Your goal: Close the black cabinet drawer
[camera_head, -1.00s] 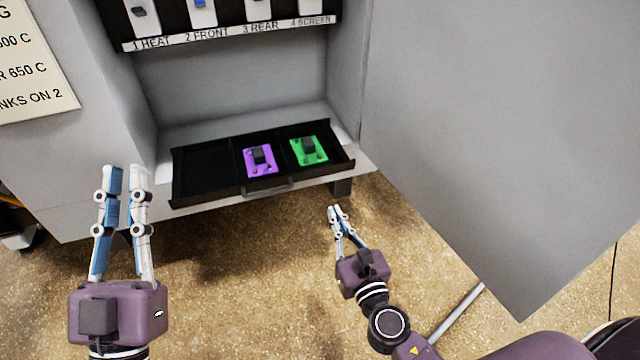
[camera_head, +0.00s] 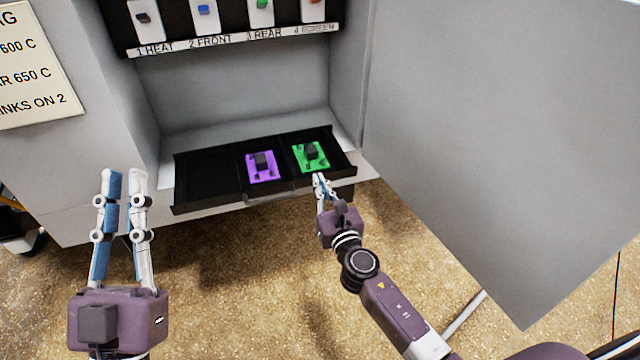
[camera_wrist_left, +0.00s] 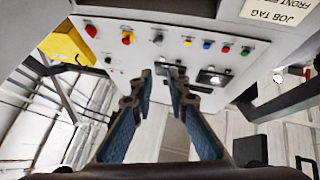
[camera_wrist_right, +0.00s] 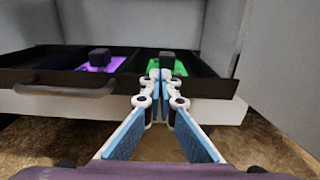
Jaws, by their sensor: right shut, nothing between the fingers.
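The black drawer (camera_head: 207,178) sticks out of the bottom of the grey cabinet, open. It holds a purple piece (camera_head: 262,166) and a green piece (camera_head: 311,156), each with a dark block on top. Its front handle shows in the right wrist view (camera_wrist_right: 75,90). My right gripper (camera_head: 319,178) is shut and empty, with its tips at the drawer's front, right of the handle; I cannot tell whether they touch it. It also shows in the right wrist view (camera_wrist_right: 160,76). My left gripper (camera_head: 125,173) is open and empty, left of the drawer and in front of the cabinet.
A large grey door (camera_head: 480,150) stands open on the right, close to my right arm. Above the drawer is a black panel with labelled switches (camera_head: 205,20). A paper tag (camera_head: 35,70) is at the left. The speckled floor (camera_head: 240,270) in front is clear.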

